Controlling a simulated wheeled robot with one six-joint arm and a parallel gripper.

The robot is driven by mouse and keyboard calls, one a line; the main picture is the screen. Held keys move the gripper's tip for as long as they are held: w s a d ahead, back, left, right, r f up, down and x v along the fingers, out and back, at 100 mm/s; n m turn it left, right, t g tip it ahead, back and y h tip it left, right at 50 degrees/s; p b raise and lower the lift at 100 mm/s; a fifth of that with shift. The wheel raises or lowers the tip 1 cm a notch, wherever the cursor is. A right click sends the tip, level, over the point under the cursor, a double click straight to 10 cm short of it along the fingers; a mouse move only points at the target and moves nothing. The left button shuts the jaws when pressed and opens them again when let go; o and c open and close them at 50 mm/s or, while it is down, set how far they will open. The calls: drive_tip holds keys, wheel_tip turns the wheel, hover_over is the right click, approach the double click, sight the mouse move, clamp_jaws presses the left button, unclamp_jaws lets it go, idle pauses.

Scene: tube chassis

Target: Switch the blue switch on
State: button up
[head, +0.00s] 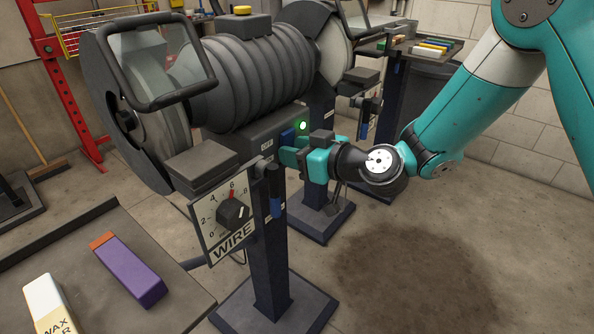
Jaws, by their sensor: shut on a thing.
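The blue switch (287,137) is on the front of the grey grinder housing, partly hidden by my gripper. A green light (303,125) glows just to its right. My gripper (291,151), with teal fingers, reaches in from the right and is shut on the blue switch. A small label (267,145) sits left of the switch; its text is too small to read surely.
A WIRE dial plate (222,218) and the machine's dark pedestal (270,255) stand left of my gripper. A bench (180,295) holds a purple bar (130,270) and a wax bar (48,305). A second grinder stands behind. The floor at right is clear.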

drive_tip(key=shift+f+y+b, duration=0.2)
drive_tip(key=shift+y+b, duration=0.1)
drive_tip(key=shift+b, duration=0.4)
drive_tip(key=shift+r, duration=0.2)
drive_tip(key=o, duration=0.9)
drive_tip(key=b+v, duration=1.1)
drive_tip(key=v, duration=0.6)
drive_tip(key=shift+s+d+f+b, duration=0.1)
drive_tip(key=shift+s+f+b, duration=0.05)
drive_tip(key=shift+s+b, duration=0.15)
